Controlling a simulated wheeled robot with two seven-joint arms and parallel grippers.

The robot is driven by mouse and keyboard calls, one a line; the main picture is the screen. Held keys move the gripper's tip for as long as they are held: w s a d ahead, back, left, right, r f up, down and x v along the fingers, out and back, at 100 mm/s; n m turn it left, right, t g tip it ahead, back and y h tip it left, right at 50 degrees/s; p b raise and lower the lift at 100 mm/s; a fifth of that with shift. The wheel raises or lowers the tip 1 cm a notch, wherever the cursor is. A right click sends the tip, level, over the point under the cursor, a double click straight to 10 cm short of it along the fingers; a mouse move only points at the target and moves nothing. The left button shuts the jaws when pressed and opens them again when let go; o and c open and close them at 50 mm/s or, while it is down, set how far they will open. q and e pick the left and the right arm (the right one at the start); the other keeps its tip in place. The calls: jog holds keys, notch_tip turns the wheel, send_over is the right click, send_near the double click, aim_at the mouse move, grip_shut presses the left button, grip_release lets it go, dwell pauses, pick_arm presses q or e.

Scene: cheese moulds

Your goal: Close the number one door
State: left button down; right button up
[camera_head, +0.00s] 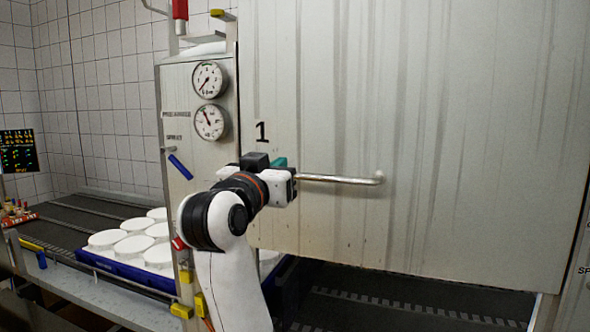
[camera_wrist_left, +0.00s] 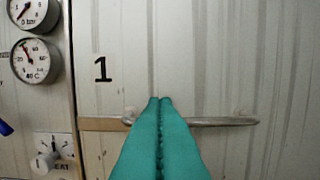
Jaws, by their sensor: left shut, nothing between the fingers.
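The number one door (camera_head: 430,130) is a large pale panel marked with a black "1". Its lower edge is above the dark conveyor, with a gap below it. A horizontal metal handle (camera_head: 345,180) is on its lower left part; it also shows in the left wrist view (camera_wrist_left: 225,121). My left gripper (camera_head: 284,164) is in front of the door at the handle's left end. Its teal fingers (camera_wrist_left: 160,105) are shut with nothing between them, and their tips overlap the handle in the wrist view. I cannot tell whether they touch it. My right gripper is not in view.
A metal panel (camera_head: 200,140) with two gauges and a blue lever (camera_head: 180,167) stands left of the door. A blue crate (camera_head: 100,265) of white moulds (camera_head: 134,246) sits on the conveyor (camera_head: 75,218) at left. Dark conveyor (camera_head: 390,312) shows below the door.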

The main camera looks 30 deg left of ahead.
pick_arm(q)
jog(key=p, duration=0.6)
send_near(296, 161)
jog(key=w+r, duration=0.2)
jog(key=w+d+r, duration=0.1)
jog(key=w+r, duration=0.1)
jog(key=r, duration=0.1)
jog(key=shift+w+d+r, duration=0.2)
jog(key=shift+w, duration=0.15)
jog(key=f, duration=0.2)
jog(key=s+f, duration=0.1)
jog(key=f, duration=0.1)
jog(key=shift+d+f+p, duration=0.1)
jog(key=shift+f+p, duration=0.1)
jog(key=shift+p, duration=0.15)
jog(key=shift+f, duration=0.15)
notch_tip(296, 161, down, 50)
jog(key=b, duration=2.7)
jog(key=shift+f, duration=0.2)
